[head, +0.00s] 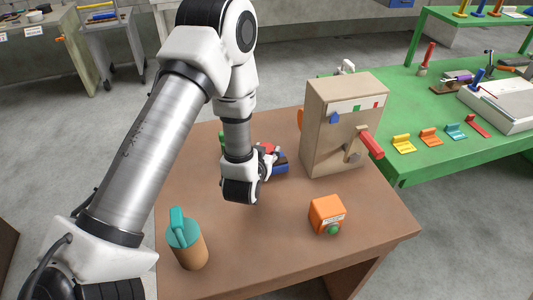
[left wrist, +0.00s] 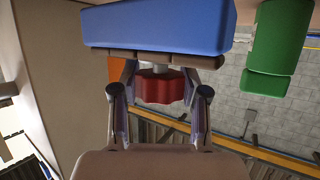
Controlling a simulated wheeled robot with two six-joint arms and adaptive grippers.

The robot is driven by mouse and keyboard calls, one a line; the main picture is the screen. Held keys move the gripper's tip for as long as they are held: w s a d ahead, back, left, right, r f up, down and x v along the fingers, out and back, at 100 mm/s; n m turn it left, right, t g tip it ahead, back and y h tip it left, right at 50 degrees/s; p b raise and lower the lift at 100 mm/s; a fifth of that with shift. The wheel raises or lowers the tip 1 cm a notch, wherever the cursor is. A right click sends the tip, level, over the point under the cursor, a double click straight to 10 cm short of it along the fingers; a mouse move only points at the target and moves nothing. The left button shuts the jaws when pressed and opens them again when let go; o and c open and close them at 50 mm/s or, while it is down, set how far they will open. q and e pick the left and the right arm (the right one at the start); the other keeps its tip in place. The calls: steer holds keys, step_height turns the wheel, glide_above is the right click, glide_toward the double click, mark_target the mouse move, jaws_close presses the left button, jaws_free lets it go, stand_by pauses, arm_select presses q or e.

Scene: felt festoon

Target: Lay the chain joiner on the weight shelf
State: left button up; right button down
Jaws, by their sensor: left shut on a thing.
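My left gripper (head: 265,158) is low over the brown table, left of the beige box. In the left wrist view its fingers (left wrist: 158,92) stand on either side of a red knob-like piece (left wrist: 158,87) with a short grey stem, and are shut on it. A blue block (left wrist: 160,27) lies just beyond the red piece; the blue block also shows beside the gripper in the head view (head: 281,166). I cannot tell which piece is the chain joiner or which surface is the weight shelf. My right gripper is out of view.
The beige box (head: 318,125) with a red handle stands on the table (head: 270,235). An orange box (head: 326,214) and a teal-topped bottle (head: 187,240) stand nearer. A green bench (head: 425,165) with coloured clips, tools and a raised green shelf (head: 440,14) is at right.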

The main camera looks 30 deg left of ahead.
arm_select(q)
steer(key=shift+f, duration=0.65)
steer(key=shift+w+d+f, duration=0.1)
steer(key=shift+w+f, duration=0.05)
steer(key=shift+f, duration=0.25)
steer(key=o, duration=1.3)
steer(key=shift+c, duration=0.2)
